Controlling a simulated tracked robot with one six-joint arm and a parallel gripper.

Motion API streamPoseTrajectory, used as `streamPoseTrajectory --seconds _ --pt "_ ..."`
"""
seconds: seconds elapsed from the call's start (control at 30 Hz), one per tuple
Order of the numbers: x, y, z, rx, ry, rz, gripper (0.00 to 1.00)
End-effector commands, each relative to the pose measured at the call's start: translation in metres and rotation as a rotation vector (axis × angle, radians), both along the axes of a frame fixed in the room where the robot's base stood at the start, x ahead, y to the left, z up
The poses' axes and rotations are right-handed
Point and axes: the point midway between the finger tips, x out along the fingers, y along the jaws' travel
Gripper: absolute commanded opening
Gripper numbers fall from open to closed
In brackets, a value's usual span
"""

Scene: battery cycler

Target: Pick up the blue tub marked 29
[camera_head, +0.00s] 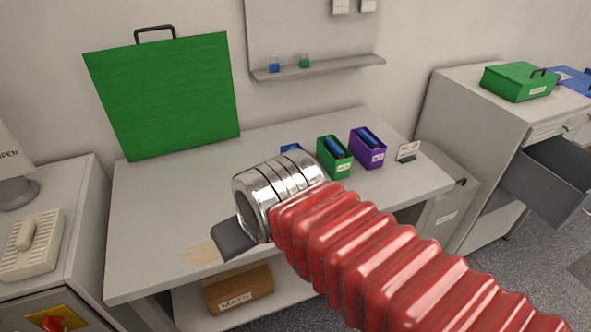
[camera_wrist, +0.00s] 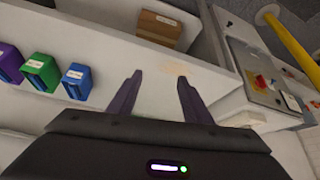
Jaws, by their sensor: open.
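A blue tub (camera_wrist: 77,81) with a white label stands on the bench at the left in the wrist view; the label is too small to read. In the head view only a bit of the blue tub (camera_head: 290,148) shows behind my wrist, and the rest is hidden. My gripper (camera_wrist: 160,80) is open with nothing between its two dark fingers. The blue tub lies to the left of the fingers in the wrist view, apart from them.
A green tub (camera_head: 334,157) and a purple tub (camera_head: 367,148) stand in a row beside the blue one. A small sign (camera_head: 408,151) stands right of them. A green panel (camera_head: 165,95) leans on the wall behind the bench (camera_head: 150,220). A cardboard box (camera_head: 238,288) sits below. An open drawer (camera_head: 548,178) juts out right.

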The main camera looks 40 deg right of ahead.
Motion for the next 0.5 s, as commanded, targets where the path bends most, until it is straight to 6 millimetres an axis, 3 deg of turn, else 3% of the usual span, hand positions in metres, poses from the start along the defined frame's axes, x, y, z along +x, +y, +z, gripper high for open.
streamPoseTrajectory --seconds 0.17,0.37,0.5 --pt "0.031 -0.049 -0.004 -0.069 -0.066 -0.111 0.58" --pt "0.074 -0.124 -0.007 -0.176 -0.194 -0.24 0.72" --pt "0.097 -0.171 -0.011 -0.231 -0.281 -0.285 0.72"
